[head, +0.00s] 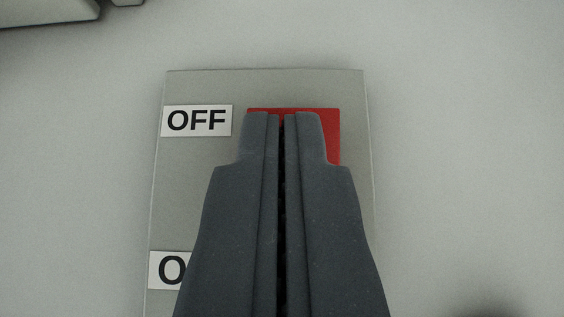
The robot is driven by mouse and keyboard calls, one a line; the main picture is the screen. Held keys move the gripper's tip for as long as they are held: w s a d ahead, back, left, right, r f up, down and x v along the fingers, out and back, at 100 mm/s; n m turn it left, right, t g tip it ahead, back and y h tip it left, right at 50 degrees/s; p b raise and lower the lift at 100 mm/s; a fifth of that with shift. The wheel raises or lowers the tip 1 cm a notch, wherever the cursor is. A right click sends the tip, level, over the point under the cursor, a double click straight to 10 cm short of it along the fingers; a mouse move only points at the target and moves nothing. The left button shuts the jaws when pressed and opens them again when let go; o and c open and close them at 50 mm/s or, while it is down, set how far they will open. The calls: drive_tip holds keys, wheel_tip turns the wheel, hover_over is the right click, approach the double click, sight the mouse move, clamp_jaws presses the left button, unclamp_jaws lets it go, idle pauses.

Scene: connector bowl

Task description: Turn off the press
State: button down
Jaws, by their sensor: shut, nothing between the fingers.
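A grey switch panel (200,90) fills the middle of the head view. A red square button (333,135) is near its top, with a white OFF label (197,121) to its left. A second white label (168,270), lower on the panel, shows only an "O"; my gripper hides the rest. My gripper (282,116) is shut and empty. Its fingertips overlap the red button in the picture and hide most of it. I cannot tell whether they touch it. Any button beside the lower label is hidden behind my gripper.
The panel sits on a plain light grey surface (465,140), clear to its right. A grey-green object (45,10) shows at the top left corner. A dark shadow lies at the bottom right.

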drive_tip(key=shift+f, duration=0.2)
drive_tip(key=shift+w, duration=0.15)
drive_tip(key=shift+w+r, duration=0.2)
drive_tip(key=shift+w, duration=0.5)
drive_tip(key=r, duration=0.1)
drive_tip(key=r+p, duration=0.1)
drive_tip(key=r, duration=0.2)
drive_tip(key=shift+w+r, duration=0.25)
drive_tip(key=shift+w, duration=0.05)
drive_tip(key=shift+s+r, duration=0.15)
drive_tip(key=shift+s, duration=0.15)
drive_tip(key=w+r+p+v, duration=0.1)
drive_tip(key=p+v, duration=0.1)
drive_tip(key=v, duration=0.6)
drive_tip(key=shift+s+r, duration=0.2)
drive_tip(key=shift+r, duration=0.3)
